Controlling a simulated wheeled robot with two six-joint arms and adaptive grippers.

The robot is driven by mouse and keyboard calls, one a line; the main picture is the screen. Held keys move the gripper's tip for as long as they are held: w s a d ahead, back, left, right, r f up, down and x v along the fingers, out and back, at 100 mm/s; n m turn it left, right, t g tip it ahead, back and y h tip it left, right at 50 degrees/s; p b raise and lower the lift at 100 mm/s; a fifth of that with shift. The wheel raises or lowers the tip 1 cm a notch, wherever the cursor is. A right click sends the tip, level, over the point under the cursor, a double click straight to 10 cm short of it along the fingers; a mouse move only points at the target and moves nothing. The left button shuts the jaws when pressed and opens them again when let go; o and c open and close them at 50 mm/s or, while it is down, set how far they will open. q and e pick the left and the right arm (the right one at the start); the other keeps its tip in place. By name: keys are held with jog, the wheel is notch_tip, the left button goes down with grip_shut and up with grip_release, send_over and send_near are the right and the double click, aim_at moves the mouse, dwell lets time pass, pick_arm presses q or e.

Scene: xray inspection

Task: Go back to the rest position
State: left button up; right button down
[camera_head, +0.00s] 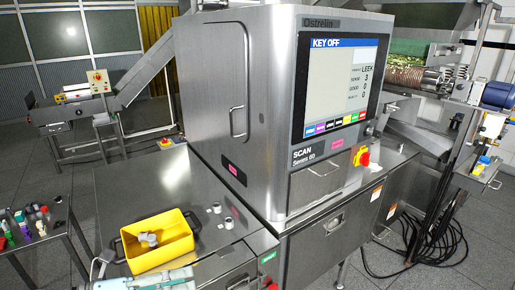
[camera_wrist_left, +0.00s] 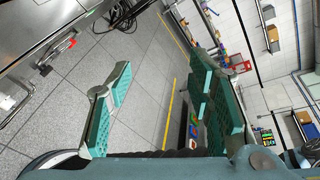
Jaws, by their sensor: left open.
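My left gripper (camera_head: 165,282) shows only in part at the bottom edge of the head view, just in front of the yellow bin. In the left wrist view my left gripper (camera_wrist_left: 160,95) has its two teal-padded fingers spread wide apart. Nothing is between them; grey floor tiles and a yellow floor line show behind. My right gripper is in neither view.
The steel X-ray machine (camera_head: 240,90) stands in the middle, its screen (camera_head: 340,85) reading KEY OFF. The yellow bin (camera_head: 158,242) with grey pieces in it sits on the steel counter (camera_head: 125,190). A side table with small coloured items is at left.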

pick_arm(q)
jog(key=w+a+r+n+t+y, duration=0.35)
jog(key=r+n+t, duration=0.45)
jog(key=n+t, duration=0.5)
jog(key=s+a+f+n+g+y, duration=0.2)
jog(key=a+f+n+g+y, duration=0.3)
jog(key=a+f+n+y, duration=1)
jog(key=s+d+f+n+g+h, duration=0.35)
jog(key=s+d+f+g, duration=0.25)
jog(key=s+f, duration=0.25)
jog(key=s+d+f+n+g+h, duration=0.2)
jog(key=s+d+f+n+g, duration=0.35)
jog(key=s, duration=0.45)
jog(key=s+a+f+m+g+b, duration=0.1)
jog(key=s+f, duration=0.1)
jog(key=f, duration=1.1)
jog(key=s+a+f+g+b, duration=0.1)
jog(key=f, duration=1.1)
jog(key=s+f+g, duration=0.1)
jog(key=s+f, duration=1.1)
jog(key=s, duration=0.1)
jog(key=shift+b, duration=0.4)
jog(key=shift+a, duration=0.1)
